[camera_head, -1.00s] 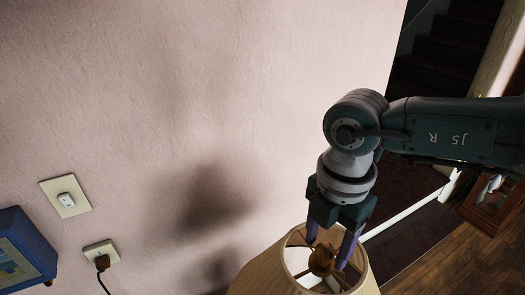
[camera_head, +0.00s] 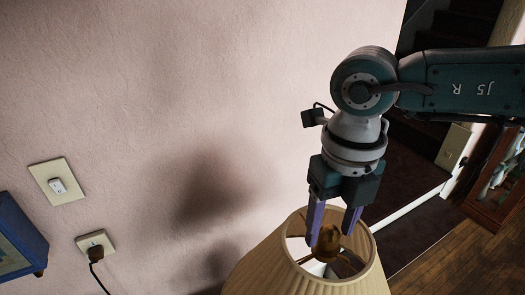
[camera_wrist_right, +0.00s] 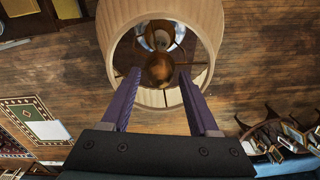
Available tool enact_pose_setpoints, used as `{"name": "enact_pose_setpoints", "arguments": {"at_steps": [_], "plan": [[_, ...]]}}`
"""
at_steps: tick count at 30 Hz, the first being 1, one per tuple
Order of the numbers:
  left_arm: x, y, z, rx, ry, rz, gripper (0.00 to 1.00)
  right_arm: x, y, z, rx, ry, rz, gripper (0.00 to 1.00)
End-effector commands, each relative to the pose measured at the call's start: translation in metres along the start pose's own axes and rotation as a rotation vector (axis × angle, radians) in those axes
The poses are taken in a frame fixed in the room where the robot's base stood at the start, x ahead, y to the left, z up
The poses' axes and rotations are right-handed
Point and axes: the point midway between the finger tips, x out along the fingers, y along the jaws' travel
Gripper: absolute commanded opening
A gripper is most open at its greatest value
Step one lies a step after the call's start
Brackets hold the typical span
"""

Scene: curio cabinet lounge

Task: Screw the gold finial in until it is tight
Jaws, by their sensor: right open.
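The gold finial (camera_head: 326,243) sits at the top centre of a cream pleated lampshade (camera_head: 290,280), inside its open rim. It also shows in the right wrist view (camera_wrist_right: 159,70) as a rounded brown-gold knob, ahead of the fingertips. My right gripper (camera_head: 332,238) is open and points down at the shade's opening. Its two purple fingers stand either side of the finial in the head view. In the right wrist view the fingers (camera_wrist_right: 160,82) are wide apart with nothing between them but the view of the finial. Whether a finger touches it cannot be told. My left gripper is not in view.
A pale wall stands behind the lamp, with a switch (camera_head: 57,181) and a plugged outlet (camera_head: 95,244) at left. A blue-framed object (camera_head: 20,238) is at the left edge. Stairs and a wooden cabinet (camera_head: 498,185) are at right.

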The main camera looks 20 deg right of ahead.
Motion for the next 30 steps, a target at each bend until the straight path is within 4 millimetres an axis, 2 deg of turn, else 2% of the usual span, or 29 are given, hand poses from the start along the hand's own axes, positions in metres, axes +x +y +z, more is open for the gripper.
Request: {"name": "enact_pose_setpoints", "arguments": {"at_steps": [3,11,24,30], "plan": [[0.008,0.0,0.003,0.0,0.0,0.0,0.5,0.002,0.0,0.001,-0.116,-0.002,0.0,0.61],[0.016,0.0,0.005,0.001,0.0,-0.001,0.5,0.003,0.0,0.001,-0.274,-0.002,-0.001,0.61],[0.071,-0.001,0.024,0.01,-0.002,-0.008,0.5,0.007,-0.001,0.001,-1.159,-0.003,-0.003,0.61],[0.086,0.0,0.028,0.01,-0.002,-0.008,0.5,0.003,-0.001,0.001,-1.449,-0.001,-0.002,0.61]]}}
